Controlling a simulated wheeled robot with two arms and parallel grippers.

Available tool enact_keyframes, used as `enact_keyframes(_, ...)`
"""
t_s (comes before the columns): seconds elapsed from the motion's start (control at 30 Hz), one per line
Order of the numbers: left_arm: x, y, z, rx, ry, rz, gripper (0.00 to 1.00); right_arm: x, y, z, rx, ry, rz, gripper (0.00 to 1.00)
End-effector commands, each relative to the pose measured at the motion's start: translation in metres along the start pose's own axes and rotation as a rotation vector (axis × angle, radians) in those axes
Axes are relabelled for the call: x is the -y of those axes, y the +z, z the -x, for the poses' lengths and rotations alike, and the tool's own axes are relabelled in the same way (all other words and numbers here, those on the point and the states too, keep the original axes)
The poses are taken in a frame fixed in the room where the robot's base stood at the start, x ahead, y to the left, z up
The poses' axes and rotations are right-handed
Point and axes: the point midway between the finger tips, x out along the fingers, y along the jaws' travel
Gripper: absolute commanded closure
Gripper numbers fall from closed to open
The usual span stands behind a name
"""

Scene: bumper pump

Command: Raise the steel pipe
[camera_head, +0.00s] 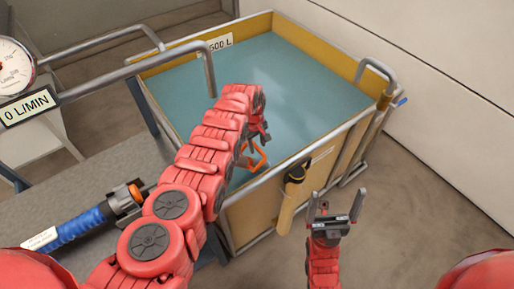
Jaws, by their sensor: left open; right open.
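A steel pipe (140,72) runs from the left edge and bends down at its end over the near-left wall of the water tank (330,164). A second, thinner steel pipe (100,41) runs behind it, also bent down at its end. A short bent steel pipe (379,68) stands at the tank's right corner. I cannot tell which one the task means. My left gripper (254,158) is open and empty above the tank's near side, partly hidden by my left arm, apart from the pipes. My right gripper (336,204) is open and empty, in front of the tank's near-right side.
A yellow handle with a black cap (293,190) stands against the tank's near wall, between my grippers. A blue hose (78,225) with a black and orange end lies on the grey bench (90,175). A gauge (14,66) is at far left. The floor at right is clear.

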Motion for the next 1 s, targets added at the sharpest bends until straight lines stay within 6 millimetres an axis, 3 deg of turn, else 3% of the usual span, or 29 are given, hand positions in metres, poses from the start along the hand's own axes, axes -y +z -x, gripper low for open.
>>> enact_keyframes(0.23,0.0001,-0.0003,0.0003,0.0,0.0,0.001,0.52,0.0,0.0,-0.0002,0.0,0.0,0.0,0.0)
enact_keyframes(0.5,0.0001,-0.0002,0.0002,0.0,0.0,0.001,1.0,0.0,0.0,-0.0001,0.0,0.0,0.0,0.0)
enact_keyframes(1.0,0.0003,-0.0002,0.0,0.0,0.0,0.001,1.0,0.0,-0.0001,-0.0001,0.0,0.0,0.0,0.0)
